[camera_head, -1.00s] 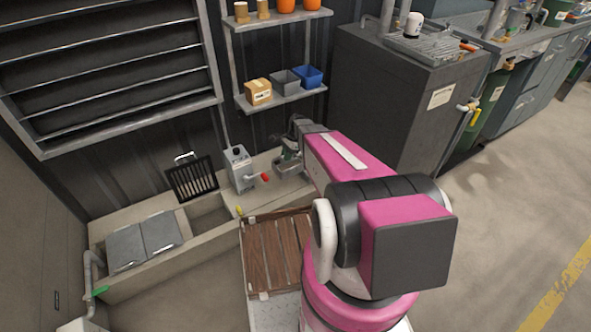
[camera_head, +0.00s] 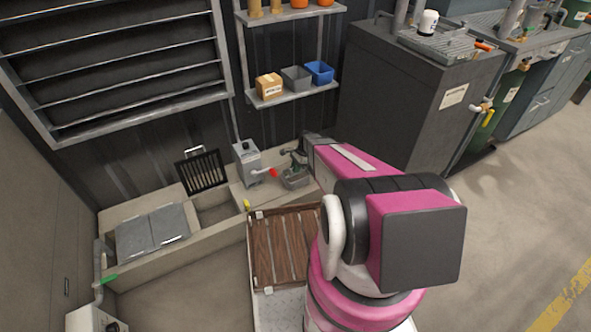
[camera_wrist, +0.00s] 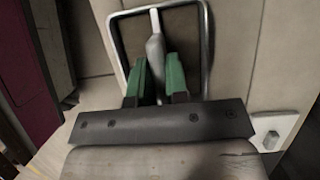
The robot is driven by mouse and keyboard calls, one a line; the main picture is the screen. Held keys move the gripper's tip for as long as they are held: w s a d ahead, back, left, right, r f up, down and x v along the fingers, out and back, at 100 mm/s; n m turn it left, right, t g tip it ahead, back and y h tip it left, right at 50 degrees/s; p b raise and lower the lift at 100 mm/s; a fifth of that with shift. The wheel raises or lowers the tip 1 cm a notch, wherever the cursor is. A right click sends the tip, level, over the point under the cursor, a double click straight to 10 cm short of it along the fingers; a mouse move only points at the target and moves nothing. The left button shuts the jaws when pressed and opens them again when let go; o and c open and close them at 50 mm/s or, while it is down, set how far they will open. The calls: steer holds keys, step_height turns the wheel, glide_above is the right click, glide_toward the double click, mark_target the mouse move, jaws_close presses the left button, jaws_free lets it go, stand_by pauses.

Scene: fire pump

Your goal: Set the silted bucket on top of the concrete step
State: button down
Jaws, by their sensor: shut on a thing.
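The silted bucket (camera_head: 296,180) is a small grey, rectangular container at the right part of the concrete ledge. Its pale metal rim and upright handle (camera_wrist: 155,45) show in the wrist view. My gripper (camera_head: 297,157) has green fingers, which close around the handle from both sides in the wrist view (camera_wrist: 160,78). The bucket hangs below the fingers, over or on the concrete step (camera_head: 262,190); I cannot tell whether its base touches. My pink arm hides the right end of the step.
A grey box with a red-tipped lever (camera_head: 248,163) stands just left of the bucket. A black grate (camera_head: 202,172) leans over an open trough beside it. A brown slatted wooden board (camera_head: 272,248) lies in front. Shelves (camera_head: 290,92) hang behind, and a dark cabinet (camera_head: 405,100) stands right.

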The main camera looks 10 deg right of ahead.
steer(key=shift+f, duration=0.3)
steer(key=shift+f, duration=0.1)
steer(key=c, duration=1.1)
jaws_free()
steer(key=v, duration=1.2)
steer(key=s+a+r+n+h, duration=0.1)
steer(key=s+r+n, duration=0.3)
steer(key=s+r, duration=0.2)
steer(key=s+a+r+n+t+h, duration=0.1)
steer(key=s+a+r+n+h, duration=0.1)
steer(key=s+r+n, duration=0.3)
steer(key=s+a+r+n+h, duration=0.1)
steer(key=s+r+n, duration=0.4)
steer(key=s+r, duration=0.4)
steer(key=shift+s+a, duration=0.25)
steer(key=shift+s, duration=0.6)
